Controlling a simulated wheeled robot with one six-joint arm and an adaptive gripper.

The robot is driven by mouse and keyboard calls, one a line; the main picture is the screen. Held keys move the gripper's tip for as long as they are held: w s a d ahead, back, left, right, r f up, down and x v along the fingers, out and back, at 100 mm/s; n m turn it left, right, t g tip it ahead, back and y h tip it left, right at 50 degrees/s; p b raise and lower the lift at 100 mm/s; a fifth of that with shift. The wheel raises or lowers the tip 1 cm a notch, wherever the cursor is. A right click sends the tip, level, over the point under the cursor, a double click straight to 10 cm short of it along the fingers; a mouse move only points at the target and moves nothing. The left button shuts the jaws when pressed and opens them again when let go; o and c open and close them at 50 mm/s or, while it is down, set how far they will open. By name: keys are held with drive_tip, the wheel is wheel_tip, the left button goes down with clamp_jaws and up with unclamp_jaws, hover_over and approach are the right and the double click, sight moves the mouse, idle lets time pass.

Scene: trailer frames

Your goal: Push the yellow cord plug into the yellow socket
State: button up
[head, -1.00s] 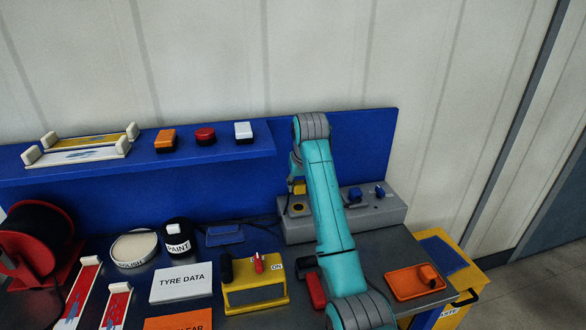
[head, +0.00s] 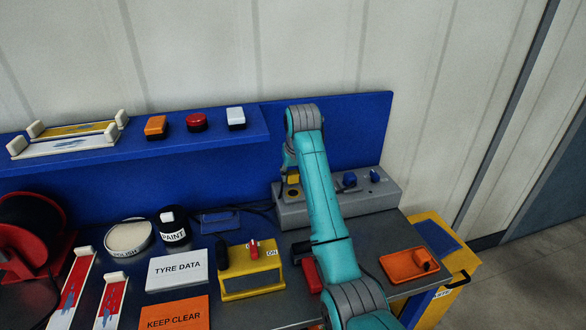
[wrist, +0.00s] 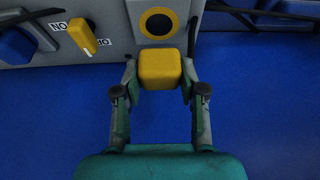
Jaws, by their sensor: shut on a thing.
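The yellow plug (wrist: 160,69) is a rounded block held between the two fingertips of my gripper (wrist: 160,78) in the wrist view. In the head view the yellow plug (head: 293,179) shows small at the end of my arm. The yellow socket (wrist: 158,23) is a yellow ring with a dark centre on a grey plate, just above the plug in the wrist picture. The plug looks outside the socket; the depth between them is hard to tell. In the head view the socket (head: 293,193) lies on the grey box (head: 350,205), just below the plug, partly beside my arm.
A yellow knob (wrist: 83,38) with small labels is left of the socket in the wrist view. Blue knobs (head: 350,179) are on the grey box.

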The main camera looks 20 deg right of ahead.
sight(294, 183)
drive_tip(key=shift+f, duration=1.65)
drive_tip(key=shift+s+f, duration=0.1)
drive_tip(key=shift+f, duration=0.45)
idle(1.0)
drive_tip(key=o, duration=1.1)
drive_tip(key=shift+o, duration=0.2)
drive_tip(key=shift+r, duration=0.1)
drive_tip(key=v, duration=0.7)
drive_tip(key=shift+r, duration=0.15)
